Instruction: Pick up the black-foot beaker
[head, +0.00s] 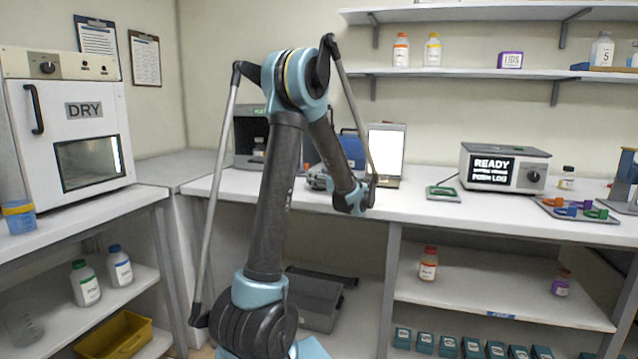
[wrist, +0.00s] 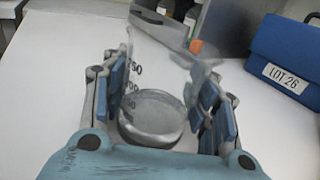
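A clear glass beaker (wrist: 153,75) with dark volume marks stands between the two fingers of my gripper (wrist: 165,88) in the wrist view. Its round bottom (wrist: 152,117) looks grey; I cannot make out a black foot. The blue finger pads lie close on both sides of the glass, but I cannot tell whether they touch it. The beaker seems to rest on the white bench. In the head view my arm reaches to the back bench, and I cannot make out the beaker or the fingertips there.
A blue case (wrist: 285,60) labelled LOT 26 stands at the right in the wrist view. A laptop (head: 386,150) stands right of my arm's end. Farther right are a green-edged pad (head: 443,193) and a READY device (head: 503,168). A white DRY oven (head: 72,125) is at left.

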